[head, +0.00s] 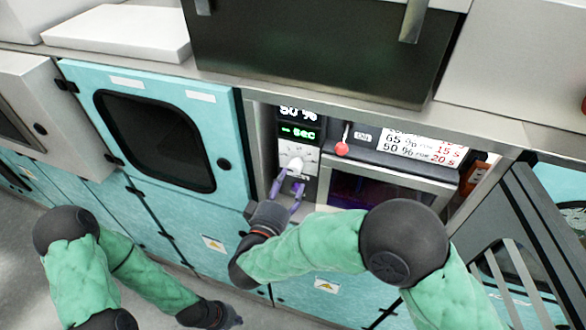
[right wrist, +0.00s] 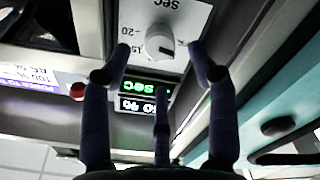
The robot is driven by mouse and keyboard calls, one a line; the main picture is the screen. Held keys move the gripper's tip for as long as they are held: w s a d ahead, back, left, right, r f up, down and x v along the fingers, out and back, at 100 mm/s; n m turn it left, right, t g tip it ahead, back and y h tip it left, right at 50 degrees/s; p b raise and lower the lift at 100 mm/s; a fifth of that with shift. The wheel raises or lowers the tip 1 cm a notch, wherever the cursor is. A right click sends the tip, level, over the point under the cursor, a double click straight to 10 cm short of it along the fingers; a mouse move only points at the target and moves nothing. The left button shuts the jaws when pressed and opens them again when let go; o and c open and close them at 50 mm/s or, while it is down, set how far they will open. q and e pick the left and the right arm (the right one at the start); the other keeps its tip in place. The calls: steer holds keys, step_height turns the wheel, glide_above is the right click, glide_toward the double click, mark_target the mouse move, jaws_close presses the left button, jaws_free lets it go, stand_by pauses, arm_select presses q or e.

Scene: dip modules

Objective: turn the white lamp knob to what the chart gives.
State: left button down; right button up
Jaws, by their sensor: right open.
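The white lamp knob (head: 295,164) sits on a light dial panel in the recess; it also shows in the right wrist view (right wrist: 160,42), with upside-down marks 15, 20 and SEC beside it. A short dark line on the knob points roughly right in that view. My right gripper (head: 288,188) is open, its purple fingers just below the knob; in the wrist view they stand either side of it, apart from it. The chart (head: 424,148) shows 65 % for 15 s and 90 % for 20 s; its top line is cut off. My left gripper (head: 228,319) hangs low, fingers unclear.
Above the knob a green display (head: 298,132) reads "- sec"; the white percent display (head: 298,114) over it is partly cut off, ending in 0 %. A red-balled lever (head: 342,148) stands right of the knob. A dark overhanging cabinet (head: 310,50) is above the recess.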

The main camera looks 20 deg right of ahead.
mark_target(293, 171)
steer(key=x, duration=0.5)
steer(key=shift+w+d, duration=0.2)
steer(key=shift+w, duration=0.05)
steer(key=c, duration=1.1)
